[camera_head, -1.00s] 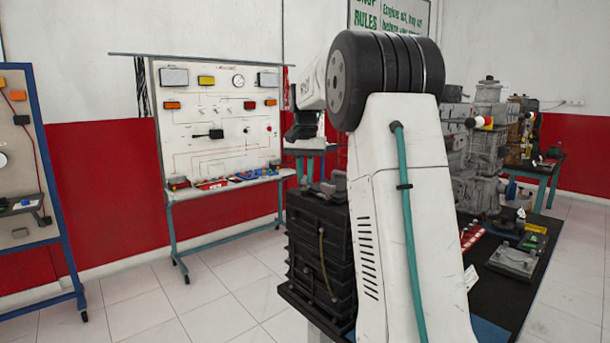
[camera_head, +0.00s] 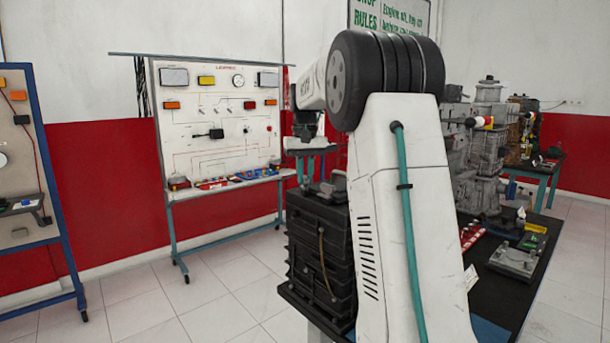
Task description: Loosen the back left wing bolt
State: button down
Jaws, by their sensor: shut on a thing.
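A dark ribbed engine block (camera_head: 318,245) stands at the near left end of the dark-topped bench (camera_head: 500,285). My white arm stands in front of it and hides its right side. Some grey and dark fittings (camera_head: 325,190) lie on top of the block. I cannot make out the back left wing bolt. My forearm reaches away, with a dark wrist part above and beyond the block.
A grey engine (camera_head: 478,150) stands farther along the bench. A flat grey part (camera_head: 515,262) and small coloured pieces lie on the bench. A white trainer board (camera_head: 220,125) stands at the back, a blue-framed board (camera_head: 62,200) at the left. The tiled floor between is clear.

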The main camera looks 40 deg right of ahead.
aim_at(305, 177)
jog(key=n, duration=0.5)
dwell(0.6)
jog(key=c, duration=1.4)
grip_release()
jog(key=shift+r, duration=0.15)
notch_tip(305, 177, up, 8)
jog(key=shift+f, duration=0.2)
